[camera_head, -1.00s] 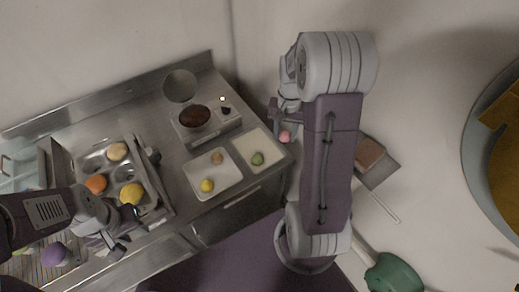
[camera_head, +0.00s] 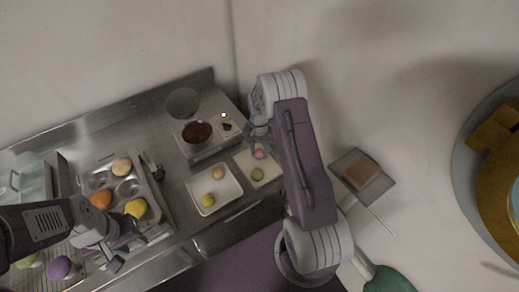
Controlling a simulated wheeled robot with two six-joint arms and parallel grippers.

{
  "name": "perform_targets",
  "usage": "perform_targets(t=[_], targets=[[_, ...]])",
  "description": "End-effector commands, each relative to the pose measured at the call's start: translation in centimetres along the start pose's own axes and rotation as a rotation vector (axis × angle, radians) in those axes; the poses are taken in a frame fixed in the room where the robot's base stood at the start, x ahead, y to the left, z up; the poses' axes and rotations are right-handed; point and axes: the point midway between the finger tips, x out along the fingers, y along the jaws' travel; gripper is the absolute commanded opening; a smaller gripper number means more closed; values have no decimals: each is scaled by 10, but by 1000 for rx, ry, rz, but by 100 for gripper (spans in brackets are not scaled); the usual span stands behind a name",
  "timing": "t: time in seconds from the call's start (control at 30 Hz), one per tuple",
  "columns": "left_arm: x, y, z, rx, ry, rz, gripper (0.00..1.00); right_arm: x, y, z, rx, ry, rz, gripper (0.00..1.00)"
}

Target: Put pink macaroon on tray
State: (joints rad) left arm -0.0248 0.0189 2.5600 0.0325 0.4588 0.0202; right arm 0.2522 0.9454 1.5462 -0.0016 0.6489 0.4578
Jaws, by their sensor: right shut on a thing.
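The pink macaroon (camera_head: 259,154) is at my right gripper (camera_head: 257,145), which is shut on it. It appears over the back part of the right white tray (camera_head: 270,178); I cannot tell whether it touches the tray. A green macaroon (camera_head: 257,174) lies on that tray, just in front of the pink one. My right arm covers the tray's right side. The left white tray (camera_head: 225,198) holds a yellow macaroon (camera_head: 208,201) and an orange-tan one (camera_head: 218,173).
A scale-like box (camera_head: 214,143) with a dark brown bowl (camera_head: 197,132) stands behind the trays. A purple ball (camera_head: 60,267) lies at the lower left. A dustpan (camera_head: 363,176) is right of the counter.

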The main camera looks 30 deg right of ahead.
Motion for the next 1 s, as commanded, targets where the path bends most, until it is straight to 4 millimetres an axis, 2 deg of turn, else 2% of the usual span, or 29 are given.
perform_targets(t=[0.3, 0.33, 0.4, 0.67, 0.8, 0.87, 1.0], targets=[[4, 0, 0, 0, 0, 0, 36, 5, 0, 0, 0, 0, 0, 20], [3, 0, 0, 0, 0, 0, 36, 4, 0, 0, 0, 1, 0, 47], [3, 0, 0, 0, 0, 0, 36, 3, 0, 0, 0, 0, 0, 61], [3, 0, 0, 0, 0, 0, 36, 3, 0, 0, 0, 0, 0, 61], [2, 0, 0, 0, 0, 0, 36, -5, 0, -1, 0, 3, -1, 61], [5, 0, 0, 0, 0, 0, 36, -14, 0, -1, 0, 4, -2, 61], [12, 0, 1, 0, 0, 0, 36, -48, 0, -1, 0, 6, -3, 61]])
